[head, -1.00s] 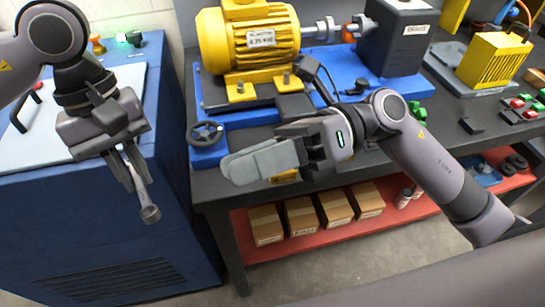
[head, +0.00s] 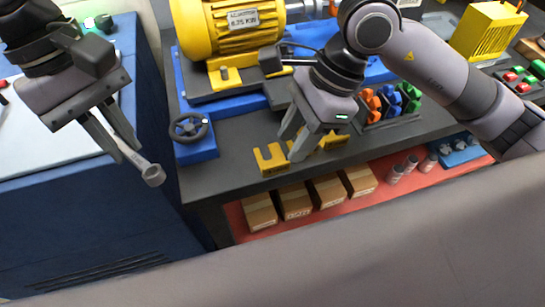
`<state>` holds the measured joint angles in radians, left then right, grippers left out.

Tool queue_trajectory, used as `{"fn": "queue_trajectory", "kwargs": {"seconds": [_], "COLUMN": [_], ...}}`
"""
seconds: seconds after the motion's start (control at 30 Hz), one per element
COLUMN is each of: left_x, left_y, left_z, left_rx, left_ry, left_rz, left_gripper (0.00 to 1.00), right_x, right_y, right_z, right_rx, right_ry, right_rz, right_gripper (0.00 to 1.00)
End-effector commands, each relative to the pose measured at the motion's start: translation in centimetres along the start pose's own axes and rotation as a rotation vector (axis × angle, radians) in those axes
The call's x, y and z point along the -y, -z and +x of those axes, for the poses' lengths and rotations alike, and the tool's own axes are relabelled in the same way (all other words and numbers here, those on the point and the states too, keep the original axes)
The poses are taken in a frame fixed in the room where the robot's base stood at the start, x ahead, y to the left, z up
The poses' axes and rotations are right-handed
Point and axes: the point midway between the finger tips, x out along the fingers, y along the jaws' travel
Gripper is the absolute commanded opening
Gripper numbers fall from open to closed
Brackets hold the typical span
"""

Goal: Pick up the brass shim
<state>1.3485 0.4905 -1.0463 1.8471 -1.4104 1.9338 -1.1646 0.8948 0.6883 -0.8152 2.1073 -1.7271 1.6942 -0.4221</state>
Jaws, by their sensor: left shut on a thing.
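A yellow, brass-coloured slotted shim (head: 269,159) lies at the front edge of the dark workbench in the head view. More yellow slotted metal (head: 333,141) shows just right of my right gripper; the gripper hides how the pieces lie between. My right gripper (head: 291,147) points down at the bench edge, its two fingers apart with nothing seen between them. Its fingertips are just right of the left shim piece; I cannot tell whether they touch it. My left gripper (head: 128,150) is shut on a grey metal wrench (head: 152,174), held in front of the blue cabinet.
A yellow motor (head: 228,28) on a blue base stands behind, with a black handwheel (head: 188,127) at left. A rack of coloured clips (head: 388,103) is right of my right gripper. Cardboard boxes (head: 295,201) sit on the red lower shelf (head: 330,205).

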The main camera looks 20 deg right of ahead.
Motion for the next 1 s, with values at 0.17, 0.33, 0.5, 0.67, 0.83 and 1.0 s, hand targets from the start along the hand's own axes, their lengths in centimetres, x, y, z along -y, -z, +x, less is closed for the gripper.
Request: {"fn": "queue_trajectory", "kwargs": {"seconds": [0.17,0.33,0.5,0.67,0.83,1.0], "left_x": [0.0,0.0,0.0,0.0,0.0,0.0], "left_y": [0.0,-0.2,-0.2,-0.2,-0.2,-0.2], "left_z": [-0.2,-0.8,-1.1,-1.1,-1.1,-1.1], "left_rx": [0.0,0.0,0.0,0.0,0.0,0.0], "left_ry": [-0.001,-0.001,-0.001,-0.001,-0.001,-0.001], "left_rz": [0.0,0.0,0.0,0.0,0.0,0.0], "left_gripper": [0.0,0.0,0.0,0.0,0.0,0.0], "right_x": [0.0,0.3,0.5,0.5,0.6,0.6], "right_y": [-0.1,0.1,0.1,0.2,0.2,0.2], "right_z": [1.4,3.3,5.8,6.6,6.6,6.5], "right_rx": [0.002,0.002,0.004,0.003,0.003,0.003], "right_ry": [-0.002,-0.005,-0.004,-0.001,0.0,0.0], "right_rz": [0.001,0.003,0.002,0.0,0.0,0.001], "right_gripper": [0.36,0.36,0.36,0.36,0.36,0.0]}}
